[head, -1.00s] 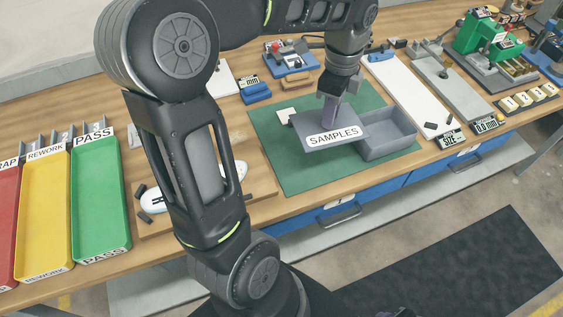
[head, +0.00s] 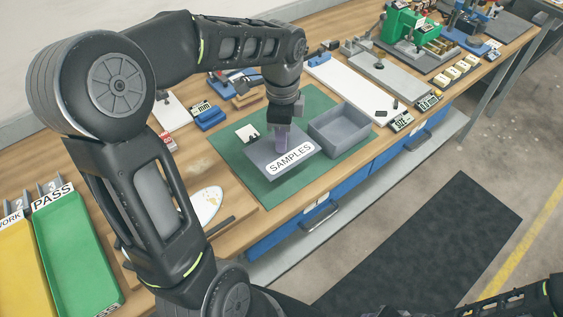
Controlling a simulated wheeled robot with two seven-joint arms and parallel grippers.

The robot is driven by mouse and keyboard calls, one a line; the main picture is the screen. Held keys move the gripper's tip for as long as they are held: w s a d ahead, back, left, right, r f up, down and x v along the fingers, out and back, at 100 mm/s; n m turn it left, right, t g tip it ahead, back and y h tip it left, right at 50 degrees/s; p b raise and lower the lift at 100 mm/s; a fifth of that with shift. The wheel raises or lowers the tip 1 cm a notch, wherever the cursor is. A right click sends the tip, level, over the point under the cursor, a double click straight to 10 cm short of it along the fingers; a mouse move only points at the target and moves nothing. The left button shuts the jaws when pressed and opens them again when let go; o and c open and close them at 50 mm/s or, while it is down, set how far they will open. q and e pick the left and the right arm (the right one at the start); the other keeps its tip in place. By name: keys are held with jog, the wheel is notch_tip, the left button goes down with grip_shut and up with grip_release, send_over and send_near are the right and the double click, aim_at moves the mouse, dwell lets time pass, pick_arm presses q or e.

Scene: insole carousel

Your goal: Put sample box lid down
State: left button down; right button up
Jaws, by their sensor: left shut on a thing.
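The sample box lid (head: 263,160) is a flat grey plate with a white SAMPLES label, on or just above the green mat (head: 232,181); I cannot tell if it touches. My left gripper (head: 283,133) is above the lid, pointing down and shut on its purple-grey handle. The fingertips are partly hidden by the handle and wrist. The open grey sample box (head: 345,127) stands on the mat just right of the lid and looks empty. My right gripper is not in view; only part of an arm shows at the lower right.
A white card (head: 248,132) lies behind the lid. A wooden board with a white insole (head: 207,204) is to the left, and the green PASS tray (head: 78,252) further left. A white board (head: 345,84) lies behind the box. The mat's front strip is clear.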

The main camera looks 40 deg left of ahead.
aim_at(282, 159)
pick_arm(q)
notch_tip(282, 159, down, 4)
jog(key=shift+f, duration=0.1)
jog(key=shift+f+p, duration=0.35)
jog(key=shift+f, duration=1.5)
jog(key=shift+f, duration=0.15)
jog(key=c, duration=1.3)
grip_release()
notch_tip(282, 159, up, 12)
jog(key=shift+r+b, duration=0.2)
jog(key=shift+b, duration=0.2)
